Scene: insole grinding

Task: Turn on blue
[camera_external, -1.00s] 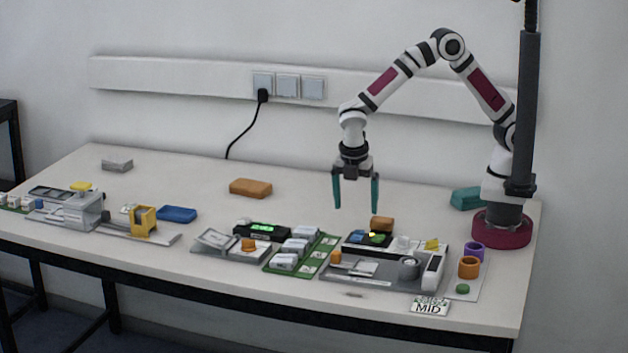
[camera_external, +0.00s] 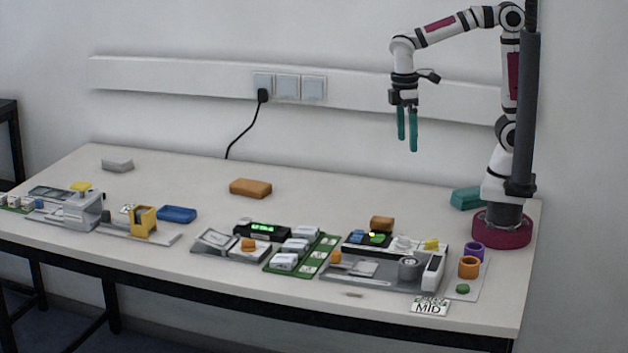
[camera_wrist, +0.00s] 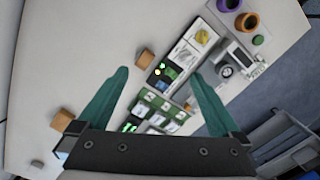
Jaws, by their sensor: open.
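A black panel with a blue part (camera_external: 356,237) and a green part (camera_external: 379,239) sits at the back left of the grey station on the right half of the table. A small yellow light (camera_external: 371,234) glows on it. The yellow light (camera_wrist: 158,72) and blue part (camera_wrist: 170,73) also show in the wrist view, between my fingers but well below them. My gripper (camera_external: 408,143) is open and empty, with teal fingers pointing down, high above the table. In the wrist view my gripper (camera_wrist: 160,73) has its fingers wide apart. The state of the blue part is too small to tell.
An orange-brown block (camera_external: 382,223) stands just behind the panel. A green tray with white boxes (camera_external: 300,246) and a display with green digits (camera_external: 262,231) lie to the left. Purple (camera_external: 474,251) and orange (camera_external: 469,267) cups stand at the right.

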